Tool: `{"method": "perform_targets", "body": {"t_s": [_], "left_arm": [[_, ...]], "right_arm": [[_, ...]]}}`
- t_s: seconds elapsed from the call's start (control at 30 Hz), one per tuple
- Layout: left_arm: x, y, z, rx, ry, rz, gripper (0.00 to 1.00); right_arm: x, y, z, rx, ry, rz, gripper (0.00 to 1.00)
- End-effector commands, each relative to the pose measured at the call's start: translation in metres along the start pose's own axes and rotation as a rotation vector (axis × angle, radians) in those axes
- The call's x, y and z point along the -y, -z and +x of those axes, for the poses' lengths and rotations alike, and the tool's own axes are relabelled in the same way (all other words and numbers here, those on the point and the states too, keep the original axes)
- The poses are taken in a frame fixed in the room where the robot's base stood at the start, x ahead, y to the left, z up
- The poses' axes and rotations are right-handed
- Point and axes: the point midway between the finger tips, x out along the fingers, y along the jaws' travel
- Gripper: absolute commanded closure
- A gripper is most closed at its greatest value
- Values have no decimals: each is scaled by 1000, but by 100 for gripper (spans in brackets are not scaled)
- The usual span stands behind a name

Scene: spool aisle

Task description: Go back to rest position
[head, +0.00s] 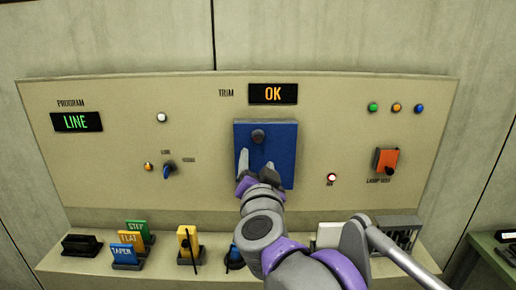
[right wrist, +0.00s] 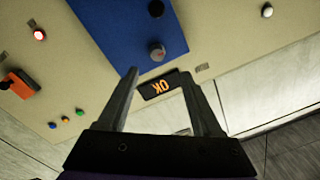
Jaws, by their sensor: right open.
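My right gripper (head: 257,168) is in front of the blue plate (head: 283,150) on the control panel, with its two fingers spread and nothing between them. A dark round knob (head: 258,136) sits on the upper part of the plate, just above the fingertips. In the right wrist view my right gripper (right wrist: 168,80) is open, and the blue plate (right wrist: 115,25) and a grey knob (right wrist: 157,50) show beyond it. I cannot tell from the pictures whether the fingers touch the plate. My left gripper is not in view.
On the ledge below stand coloured cards (head: 127,250), a yellow block (head: 187,240) and a grey rack (head: 398,232).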

Motion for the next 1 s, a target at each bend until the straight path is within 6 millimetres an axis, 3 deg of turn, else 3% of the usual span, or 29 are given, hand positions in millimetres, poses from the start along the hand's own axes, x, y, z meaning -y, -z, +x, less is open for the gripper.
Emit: {"method": "perform_targets", "body": {"t_s": [0.13, 0.23, 0.4, 0.6, 0.7, 0.8, 1.0], "left_arm": [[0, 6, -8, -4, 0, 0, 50], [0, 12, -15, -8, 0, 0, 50], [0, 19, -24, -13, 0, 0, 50], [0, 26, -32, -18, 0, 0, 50], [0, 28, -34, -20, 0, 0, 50], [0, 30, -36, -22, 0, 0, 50], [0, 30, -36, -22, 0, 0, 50]], "right_arm": [[-20, -24, -20, 107, 122, -90, 33], [-54, -64, -50, 266, 180, -189, 33], [-142, -138, -115, 575, 119, -331, 33], [-247, -193, -198, 866, -98, -426, 33], [-287, -207, -234, 964, -210, -450, 33], [-313, -215, -259, 1026, -293, -460, 33], [-330, -219, -276, 1066, -353, -467, 33]]}}
